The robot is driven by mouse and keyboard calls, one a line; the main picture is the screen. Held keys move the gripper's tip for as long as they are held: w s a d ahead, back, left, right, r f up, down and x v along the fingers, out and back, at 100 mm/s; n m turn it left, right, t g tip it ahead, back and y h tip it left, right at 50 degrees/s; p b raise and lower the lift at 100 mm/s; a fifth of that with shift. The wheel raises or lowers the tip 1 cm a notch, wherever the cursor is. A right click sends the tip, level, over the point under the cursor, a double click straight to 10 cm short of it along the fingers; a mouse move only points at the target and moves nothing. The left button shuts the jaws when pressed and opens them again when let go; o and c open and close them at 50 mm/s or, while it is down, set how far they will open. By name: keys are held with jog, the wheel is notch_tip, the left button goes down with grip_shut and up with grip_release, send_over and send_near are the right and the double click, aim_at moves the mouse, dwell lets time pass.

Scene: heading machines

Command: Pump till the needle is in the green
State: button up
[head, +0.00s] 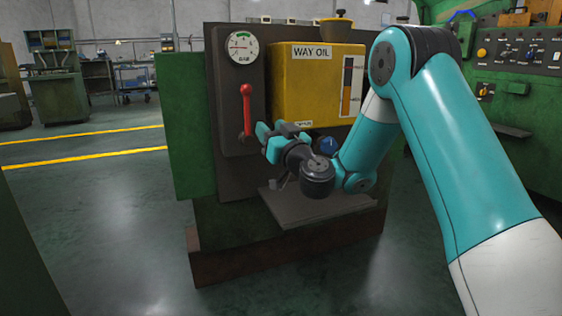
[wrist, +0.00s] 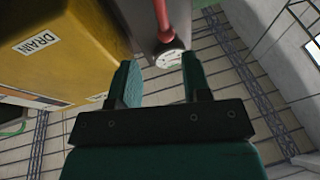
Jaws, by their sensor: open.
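The round white gauge (head: 243,47) is at the upper left of the oil unit, with a green arc at the top of its dial. Its needle is too small to read surely. The gauge also shows in the wrist view (wrist: 170,58). The red pump lever (head: 246,100) stands upright below the gauge; part of it shows at the top of the wrist view (wrist: 162,14). My gripper (head: 268,140) is near the lever's lower end, to its right. In the wrist view its two teal fingers (wrist: 160,80) are apart with nothing between them.
The yellow WAY OIL tank (head: 300,85) stands right of the lever, close to my gripper. A grey tray (head: 290,212) sits below. A green machine with a control panel (head: 520,55) is at the right. Open floor (head: 100,220) lies at the left.

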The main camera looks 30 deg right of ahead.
jog(key=shift+b+v, duration=1.95)
jog(key=shift+v, duration=0.3)
jog(key=shift+w, duration=0.1)
jog(key=g+p, duration=0.4)
jog(key=p, duration=1.5)
send_near(248, 102)
jog(key=w+p, duration=0.1)
jog(key=p, duration=0.3)
jog(key=w+p, duration=0.2)
jog(key=p, duration=0.2)
jog(key=w+a+p, duration=0.1)
jog(key=w+p, duration=0.1)
jog(key=p, duration=0.2)
jog(key=shift+r, duration=0.2)
jog(key=w, duration=0.2)
jog(key=w+p, duration=0.1)
jog(key=w, duration=0.2)
jog(key=shift+w+a+f, duration=0.2)
jog(key=shift+w+f, duration=0.15)
jog(key=shift+f, duration=0.05)
